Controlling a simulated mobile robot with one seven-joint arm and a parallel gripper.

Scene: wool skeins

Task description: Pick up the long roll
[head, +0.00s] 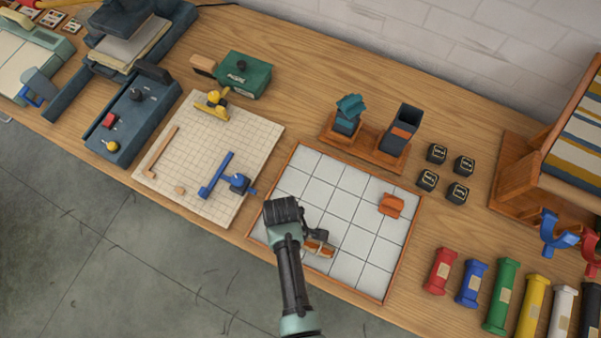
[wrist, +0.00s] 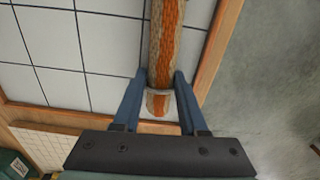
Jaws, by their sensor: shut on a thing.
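A long roll (wrist: 167,45), striped orange and tan, runs from between my fingers to the top edge of the wrist view. My gripper (wrist: 158,90) is shut on it near its end, with one blue finger on each side. In the head view my gripper (head: 317,236) is over the front part of the white tiled tray (head: 340,179), and only a short piece of the roll (head: 319,249) shows there. The rest is hidden by my arm and gripper. I cannot tell whether the roll touches the tiles.
An orange piece (head: 391,205) lies on the tray's right side. A gridded board (head: 250,140) with tools is to the left. Wooden holders (head: 363,146) and dark cubes (head: 437,153) stand behind. Several coloured spools, including a red one (head: 440,271), stand at right.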

